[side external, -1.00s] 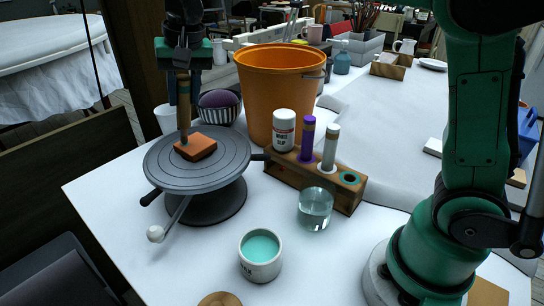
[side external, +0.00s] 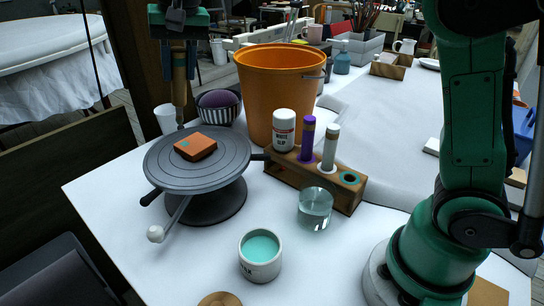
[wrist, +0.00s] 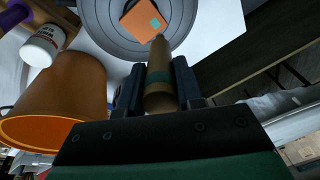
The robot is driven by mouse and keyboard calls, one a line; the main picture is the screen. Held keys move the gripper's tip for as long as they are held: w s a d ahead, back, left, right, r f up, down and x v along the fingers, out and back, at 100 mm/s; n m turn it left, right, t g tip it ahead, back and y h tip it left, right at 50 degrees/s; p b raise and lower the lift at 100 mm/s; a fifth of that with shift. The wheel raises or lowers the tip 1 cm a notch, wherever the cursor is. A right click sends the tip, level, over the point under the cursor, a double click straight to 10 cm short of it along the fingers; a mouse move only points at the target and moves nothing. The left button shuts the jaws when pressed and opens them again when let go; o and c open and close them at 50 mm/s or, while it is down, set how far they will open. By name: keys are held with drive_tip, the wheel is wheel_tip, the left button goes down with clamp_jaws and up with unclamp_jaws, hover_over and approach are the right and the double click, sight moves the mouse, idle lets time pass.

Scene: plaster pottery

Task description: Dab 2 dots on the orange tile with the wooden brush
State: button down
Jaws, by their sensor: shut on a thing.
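The orange tile (side external: 198,148) lies on the grey round turntable (side external: 228,165). One teal mark shows on the tile, near its edge; the tile (wrist: 133,20) and mark also show in the wrist view. My gripper (side external: 180,72) is shut on the wooden brush (side external: 180,98), which points down. The brush tip appears above or behind the turntable's far edge, apart from the tile in the side view. In the wrist view the brush (wrist: 160,92) sits between the fingers. A white cup of teal glaze (side external: 261,258) stands at the table's front.
A wooden rack (side external: 285,175) holds a white bottle (side external: 284,130), a purple tube and a pale tube. A glass jar (side external: 315,208) stands before it. A large orange bucket (side external: 262,85) and a striped bowl (side external: 219,108) stand behind.

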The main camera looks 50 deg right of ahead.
idle(0.4)
drive_tip(key=shift+s+d+f, duration=0.65)
drive_tip(key=shift+s+f, duration=0.05)
drive_tip(key=shift+f, duration=0.2)
drive_tip(key=shift+s+d+f, duration=0.65)
drive_tip(key=shift+s+f, duration=0.05)
drive_tip(key=shift+f, duration=0.2)
drive_tip(key=shift+f, duration=0.5)
idle(0.4)
drive_tip(key=shift+r, duration=2.3)
